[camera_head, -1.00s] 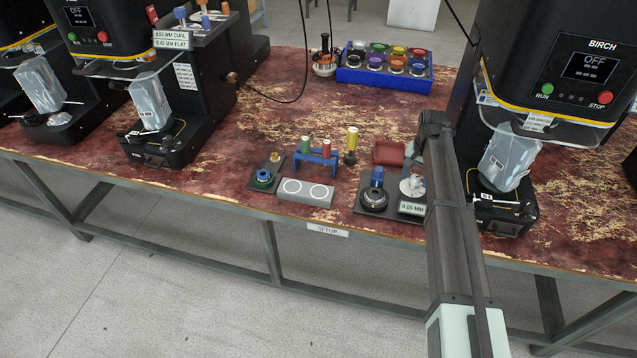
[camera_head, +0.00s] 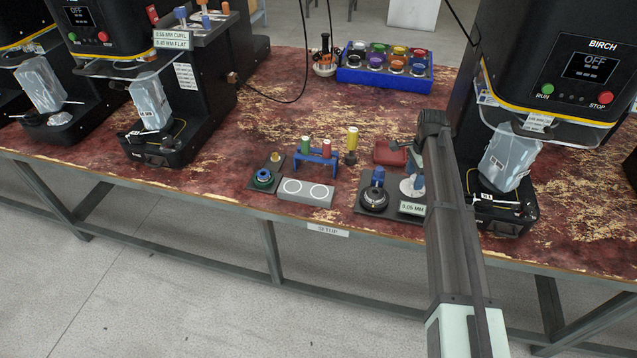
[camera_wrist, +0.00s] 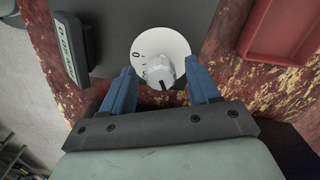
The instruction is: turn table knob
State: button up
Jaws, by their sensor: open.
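The table knob is a light grey knob (camera_wrist: 161,73) with a dark pointer line, on a white round dial with printed marks (camera_wrist: 146,42). In the wrist view my gripper (camera_wrist: 163,75) is open, with one blue finger on each side of the knob and gaps visible between fingers and knob. In the head view the dial (camera_head: 407,187) sits on the dark plate right of the black ring and blue post; my gripper (camera_head: 416,168) is over it, and my arm partly hides that area. A sign reading 0.05 MM (camera_head: 412,208) stands in front.
A red tray (camera_head: 389,153) lies just behind the dark plate. A blue rack (camera_head: 316,158) with coloured pegs and a grey block with two circles (camera_head: 306,193) are to the left. The BIRCH machine (camera_head: 545,90) stands close on the right.

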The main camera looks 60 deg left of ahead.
jog(key=m, duration=0.6)
jog(key=shift+a+m, duration=0.1)
jog(key=shift+m, duration=0.3)
jog(key=shift+w+r+m, duration=0.1)
jog(key=shift+r+m, duration=0.05)
jog(key=shift+m, duration=0.25)
notch_tip(320, 180, up, 14)
jog(key=s+a+f+n+g+y, duration=0.1)
jog(key=s+a+f+n, duration=0.2)
jog(key=s, duration=0.7)
jog(key=s+a+f+n+g+y, duration=0.1)
jog(key=s+a+f+n, duration=0.1)
jog(key=s, duration=0.8)
jog(key=s+a+f+n+g+y, duration=0.1)
jog(key=s+a+f+n+y, duration=0.1)
jog(key=s+f+n, duration=0.3)
jog(key=s+a+n, duration=0.1)
jog(key=s, duration=0.3)
jog(key=shift+s+a+g, duration=0.3)
jog(key=shift+s+a, duration=0.05)
jog(key=shift+s, duration=0.05)
jog(key=shift+f, duration=0.1)
